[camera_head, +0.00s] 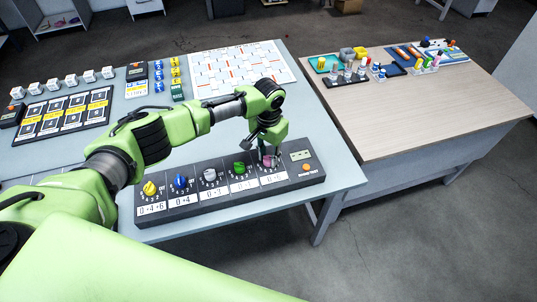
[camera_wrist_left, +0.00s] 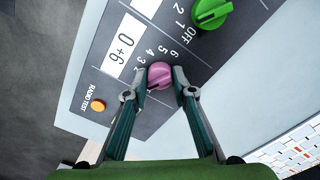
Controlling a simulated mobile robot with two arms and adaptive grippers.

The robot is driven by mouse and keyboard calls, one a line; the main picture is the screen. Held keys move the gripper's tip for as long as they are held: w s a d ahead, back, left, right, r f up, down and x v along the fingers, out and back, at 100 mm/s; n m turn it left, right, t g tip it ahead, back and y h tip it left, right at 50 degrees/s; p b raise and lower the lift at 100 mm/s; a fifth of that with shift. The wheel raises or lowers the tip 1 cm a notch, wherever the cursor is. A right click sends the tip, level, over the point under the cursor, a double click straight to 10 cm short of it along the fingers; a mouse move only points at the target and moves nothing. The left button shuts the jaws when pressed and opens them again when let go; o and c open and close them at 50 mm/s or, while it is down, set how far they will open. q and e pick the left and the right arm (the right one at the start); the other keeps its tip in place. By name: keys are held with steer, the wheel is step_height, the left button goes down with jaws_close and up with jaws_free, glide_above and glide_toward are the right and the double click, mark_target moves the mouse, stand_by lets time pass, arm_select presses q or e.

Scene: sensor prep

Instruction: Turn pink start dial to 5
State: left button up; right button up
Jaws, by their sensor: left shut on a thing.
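The pink start dial (camera_wrist_left: 160,72) is a round knob on the dark dial panel (camera_wrist_left: 75,105), with printed numbers around it and a white "0→6" label beside it. My left gripper (camera_wrist_left: 160,84) reaches down with a fingertip on each side of the dial and is shut on it. The number that the dial points to cannot be read clearly. In the head view the left gripper (camera_head: 267,152) stands over the right part of the panel and partly hides the pink dial (camera_head: 269,162). My right gripper is not in view.
Along the panel to the left are a green dial (camera_head: 239,168), a white dial (camera_head: 209,175), a blue dial (camera_head: 180,181) and a yellow dial (camera_head: 150,188). An orange button (camera_head: 306,167) lies right of the pink dial. A wooden table (camera_head: 425,110) stands at right.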

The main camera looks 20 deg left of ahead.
arm_select(q)
steer(key=m, duration=0.5)
steer(key=shift+m, duration=0.3)
steer(key=m, duration=1.2)
steer(key=shift+m, duration=0.3)
steer(key=m, duration=0.5)
steer(key=shift+m+b, duration=0.3)
steer(key=shift+b, duration=0.1)
steer(key=o, duration=1.1)
steer(key=shift+r, duration=0.1)
